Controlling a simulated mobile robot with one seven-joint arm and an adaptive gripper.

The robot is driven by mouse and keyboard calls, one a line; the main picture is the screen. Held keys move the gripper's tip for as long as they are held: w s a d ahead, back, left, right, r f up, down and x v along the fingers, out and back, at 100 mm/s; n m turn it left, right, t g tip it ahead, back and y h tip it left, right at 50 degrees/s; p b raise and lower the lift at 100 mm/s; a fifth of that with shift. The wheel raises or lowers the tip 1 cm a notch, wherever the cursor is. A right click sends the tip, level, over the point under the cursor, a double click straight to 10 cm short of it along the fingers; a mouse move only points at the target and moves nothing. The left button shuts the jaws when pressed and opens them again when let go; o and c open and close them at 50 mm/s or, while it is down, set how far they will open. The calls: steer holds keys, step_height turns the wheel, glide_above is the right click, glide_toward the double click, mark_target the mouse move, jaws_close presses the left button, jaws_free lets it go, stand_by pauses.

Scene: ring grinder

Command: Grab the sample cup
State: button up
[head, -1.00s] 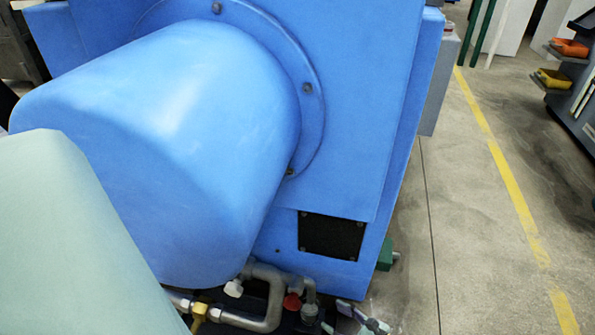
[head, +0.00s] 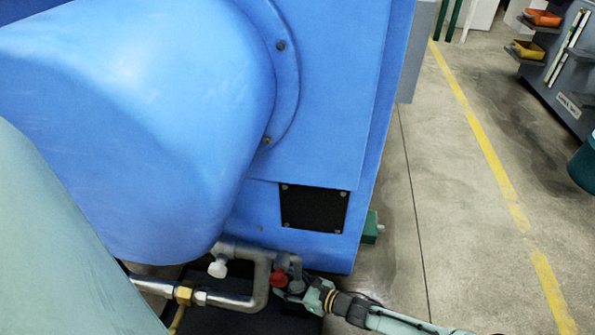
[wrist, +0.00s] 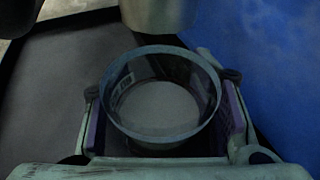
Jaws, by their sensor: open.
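The sample cup (wrist: 162,132) is a round, clear-walled cup with a grey-blue rim and a pale bottom, seen from above in the wrist view. It stands between the two fingers of my open gripper (wrist: 165,104), with a purple pad close to each side. I cannot tell whether the pads touch it. A metal outlet (wrist: 158,14) hangs just above the far side of the cup. In the head view my gripper (head: 313,294) is small, at the bottom by the pipework; the cup cannot be told apart clearly there.
A large blue machine (head: 320,130) fills the left and middle. Its metal pipe (head: 257,290) and red knob (head: 279,280) are close to my gripper. A dark surface (wrist: 55,85) lies left of the cup. The floor (head: 455,235) on the right is mostly clear.

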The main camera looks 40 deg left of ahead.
steer(key=shift+c, duration=0.3)
steer(key=c, duration=1.1)
jaws_close()
